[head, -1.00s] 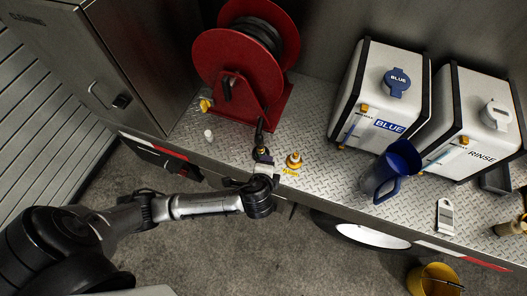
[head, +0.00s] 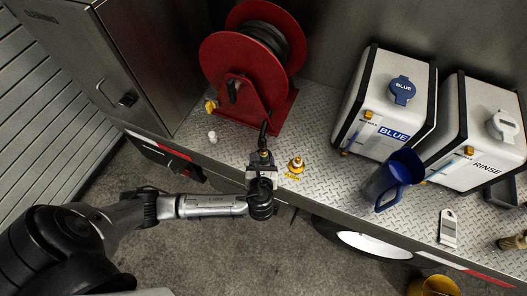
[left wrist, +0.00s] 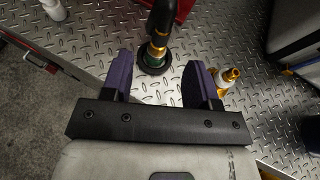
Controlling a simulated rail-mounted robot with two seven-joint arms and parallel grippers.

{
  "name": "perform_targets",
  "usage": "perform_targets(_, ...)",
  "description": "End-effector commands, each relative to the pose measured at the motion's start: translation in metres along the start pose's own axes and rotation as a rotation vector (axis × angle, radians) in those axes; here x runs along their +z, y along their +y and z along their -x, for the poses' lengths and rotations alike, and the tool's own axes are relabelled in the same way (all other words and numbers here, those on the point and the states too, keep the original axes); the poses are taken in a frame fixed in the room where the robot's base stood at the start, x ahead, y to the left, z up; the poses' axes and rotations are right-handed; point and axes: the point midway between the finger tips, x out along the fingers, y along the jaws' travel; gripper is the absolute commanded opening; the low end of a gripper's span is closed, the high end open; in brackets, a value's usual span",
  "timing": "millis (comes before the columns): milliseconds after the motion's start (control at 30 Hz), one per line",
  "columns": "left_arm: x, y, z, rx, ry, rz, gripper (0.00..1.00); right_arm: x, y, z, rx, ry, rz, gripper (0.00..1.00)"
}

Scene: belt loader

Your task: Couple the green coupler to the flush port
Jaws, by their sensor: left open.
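The green coupler (left wrist: 153,60) sits upright on the deck plate at the end of the black hose, with a green band, a brass part and a dark base ring. It also shows in the head view (head: 262,157), partly hidden by my gripper. The flush port (head: 295,166), a brass fitting with yellow lettering below it, stands just right of the coupler; it also shows in the left wrist view (left wrist: 227,77). My left gripper (head: 262,168) is open, its purple-padded fingers (left wrist: 160,78) pointing at the coupler from the front, one to each side, with nothing held. My right gripper is not in view.
A red hose reel (head: 248,70) stands behind the coupler. A small white bottle (head: 212,137) is at left. A blue jug (head: 394,178), the BLUE tank (head: 385,105) and RINSE tank (head: 470,125) stand at right. The deck has a front edge; a yellow bucket (head: 433,286) is below.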

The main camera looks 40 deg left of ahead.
Motion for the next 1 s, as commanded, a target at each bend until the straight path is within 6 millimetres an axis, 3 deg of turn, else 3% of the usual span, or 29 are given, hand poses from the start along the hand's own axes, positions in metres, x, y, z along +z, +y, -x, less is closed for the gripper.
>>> perform_targets(200, 0.000, 0.000, -0.037, 0.002, -0.001, 0.000, 0.54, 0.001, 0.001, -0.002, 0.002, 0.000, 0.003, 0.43)
perform_targets(567, 0.000, 0.000, -0.060, 0.001, 0.000, 0.002, 0.54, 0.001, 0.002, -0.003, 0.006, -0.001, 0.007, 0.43)
perform_targets(1000, -0.001, -0.003, -0.107, 0.000, 0.001, 0.002, 0.54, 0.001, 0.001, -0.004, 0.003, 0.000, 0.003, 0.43)
